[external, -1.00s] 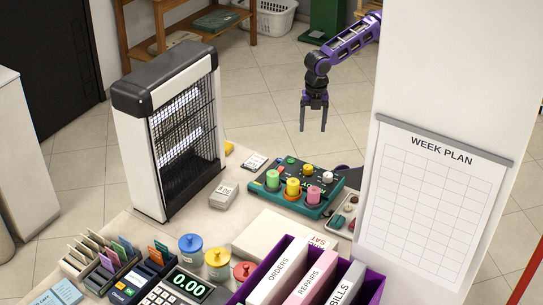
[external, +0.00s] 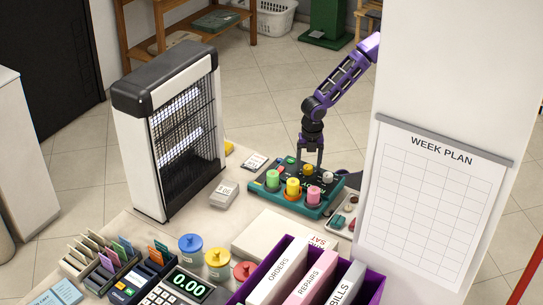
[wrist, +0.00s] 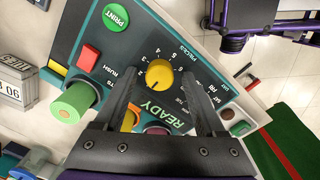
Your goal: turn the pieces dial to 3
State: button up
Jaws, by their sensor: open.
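The pieces dial (wrist: 159,74) is a round yellow knob on a teal and dark control panel (external: 268,201), with numbers printed around it. It also shows as a small yellow knob in the external view (external: 309,170). Which number it points to is too small to read surely. My gripper (external: 309,165) points down over the back part of the panel. In the wrist view my gripper (wrist: 160,80) is open, one finger on each side of the dial. Whether the fingers touch it I cannot tell.
Green (external: 272,179), yellow (external: 292,187) and pink (external: 313,193) cylinders stand along the panel's front. A green print button (wrist: 115,17) and red button (wrist: 88,57) are near the dial. A small tray (external: 342,219) lies to the right. The heater (external: 170,130) stands left.

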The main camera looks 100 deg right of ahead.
jog(key=shift+f, duration=0.1)
grip_shut()
dwell(0.3)
jog(key=shift+m, duration=0.3)
jog(key=m+p, duration=0.1)
jog(key=m, duration=0.2)
jog(key=shift+m+p, duration=0.3)
jog(key=m+p, duration=0.1)
jog(key=m, duration=0.3)
jog(key=m+p, duration=0.1)
jog(key=m, duration=0.4)
jog(key=m+p, duration=0.1)
jog(key=m, duration=0.3)
jog(key=shift+w+m, duration=0.1)
jog(key=shift+m, duration=0.2)
